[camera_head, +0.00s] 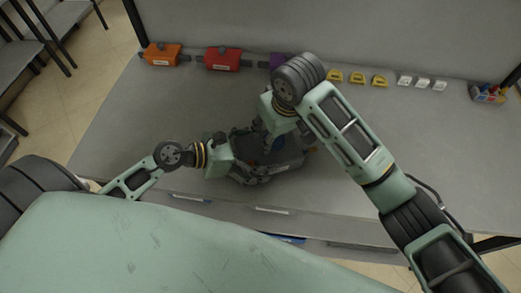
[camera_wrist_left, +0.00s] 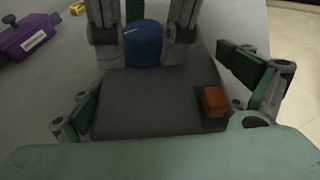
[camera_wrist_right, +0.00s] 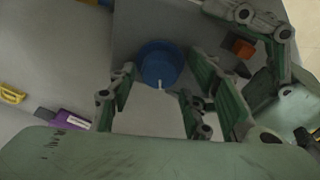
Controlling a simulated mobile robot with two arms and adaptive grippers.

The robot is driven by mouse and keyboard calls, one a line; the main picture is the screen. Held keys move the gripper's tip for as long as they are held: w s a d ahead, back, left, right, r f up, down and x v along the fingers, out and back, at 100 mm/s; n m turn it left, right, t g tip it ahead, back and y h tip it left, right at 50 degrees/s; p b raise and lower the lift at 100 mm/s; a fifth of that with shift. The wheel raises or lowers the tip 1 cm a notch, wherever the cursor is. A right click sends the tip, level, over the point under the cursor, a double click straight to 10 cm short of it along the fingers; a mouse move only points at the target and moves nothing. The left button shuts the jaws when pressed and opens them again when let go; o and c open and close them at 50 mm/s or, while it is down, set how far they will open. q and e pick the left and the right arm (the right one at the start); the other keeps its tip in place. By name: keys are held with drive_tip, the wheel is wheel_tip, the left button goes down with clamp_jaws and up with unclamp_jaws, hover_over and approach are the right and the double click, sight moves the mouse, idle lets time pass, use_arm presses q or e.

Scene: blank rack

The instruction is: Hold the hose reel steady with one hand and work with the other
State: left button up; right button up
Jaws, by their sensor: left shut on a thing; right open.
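The hose reel is a dark grey body (camera_wrist_left: 150,100) with a blue round part (camera_wrist_right: 160,64) and a small orange block (camera_wrist_left: 214,101). In the head view it lies near the front of the bench, largely hidden by my grippers. My left gripper (camera_head: 258,160) is shut on the grey body from the left, with one finger on each side in the left wrist view. My right gripper (camera_head: 277,143) points down over the reel. Its fingers are open on either side of the blue part in the right wrist view; I cannot tell whether they touch it.
An orange box (camera_head: 162,55), a red box (camera_head: 222,60) and a purple box (camera_head: 280,60) stand along the back. Yellow pieces (camera_head: 357,78), white pieces (camera_head: 422,83) and a holder of coloured items (camera_head: 489,94) are farther right. The bench is clear at left and right.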

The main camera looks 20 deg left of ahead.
drive_tip(key=n, duration=0.4)
drive_tip(key=shift+d+g, duration=0.1)
drive_tip(key=shift+g, duration=0.3)
drive_tip(key=n, duration=0.3)
drive_tip(key=shift+w+n+g+y, duration=0.1)
drive_tip(key=shift+n+g+y, duration=0.2)
drive_tip(key=shift+n+g, duration=0.1)
drive_tip(key=n+g, duration=0.1)
drive_tip(key=n, duration=0.2)
drive_tip(key=shift+n, duration=0.4)
drive_tip(key=n, duration=0.3)
drive_tip(key=shift+n+g, duration=0.4)
drive_tip(key=shift+c, duration=0.2)
